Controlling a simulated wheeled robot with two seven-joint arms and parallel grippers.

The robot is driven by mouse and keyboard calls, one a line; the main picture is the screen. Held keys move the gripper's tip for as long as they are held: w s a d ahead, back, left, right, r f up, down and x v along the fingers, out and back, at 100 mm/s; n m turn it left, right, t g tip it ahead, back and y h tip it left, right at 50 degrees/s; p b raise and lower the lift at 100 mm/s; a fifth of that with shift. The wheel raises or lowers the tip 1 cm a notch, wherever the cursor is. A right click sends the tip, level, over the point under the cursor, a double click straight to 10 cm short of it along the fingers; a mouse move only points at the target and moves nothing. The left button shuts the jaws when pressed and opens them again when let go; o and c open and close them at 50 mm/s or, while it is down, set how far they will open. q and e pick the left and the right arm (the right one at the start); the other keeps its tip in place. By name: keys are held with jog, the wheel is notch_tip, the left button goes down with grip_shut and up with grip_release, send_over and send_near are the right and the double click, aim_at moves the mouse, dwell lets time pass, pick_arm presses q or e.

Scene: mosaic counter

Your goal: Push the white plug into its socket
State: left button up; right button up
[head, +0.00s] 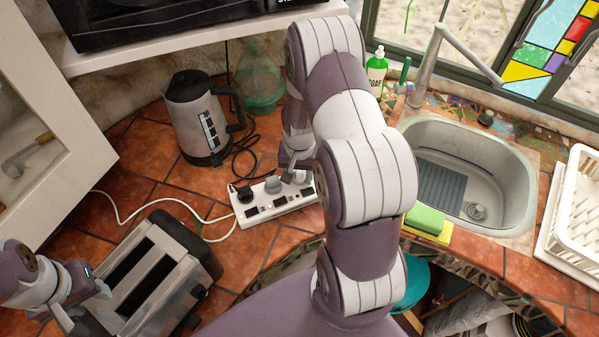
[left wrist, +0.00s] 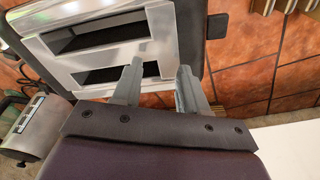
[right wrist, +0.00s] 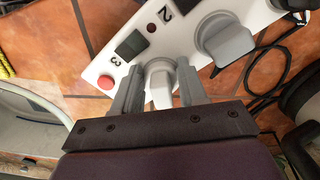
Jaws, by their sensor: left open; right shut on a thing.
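The white power strip (head: 282,211) lies on the tiled counter in the middle of the head view. My right gripper (head: 291,178) is above its right part. In the right wrist view the gripper (right wrist: 159,67) is shut on the white plug (right wrist: 159,88), at the socket marked 3. The plug's lower end meets the strip there; I cannot tell how deep it sits. In the head view my arm and fingers mostly hide this plug. My left gripper (head: 104,290) is open and empty over the toaster (head: 152,275), which also shows in the left wrist view (left wrist: 163,32).
A grey plug (right wrist: 226,40) sits in the strip beside the white one, and a black plug (head: 244,193) further left. A red button (right wrist: 105,82) is at the strip's end. A kettle (head: 195,118) stands behind. A sponge (head: 426,218) and sink (head: 440,130) are to the right.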

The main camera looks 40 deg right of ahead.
aim_at(299, 172)
jog(key=shift+f, duration=0.1)
jog(key=o, duration=1.1)
pick_arm(q)
notch_tip(299, 172, up, 11)
jog(key=p, duration=1.1)
pick_arm(e)
notch_tip(299, 172, up, 13)
jog(key=shift+f, duration=0.15)
pick_arm(q)
jog(key=shift+f, duration=0.1)
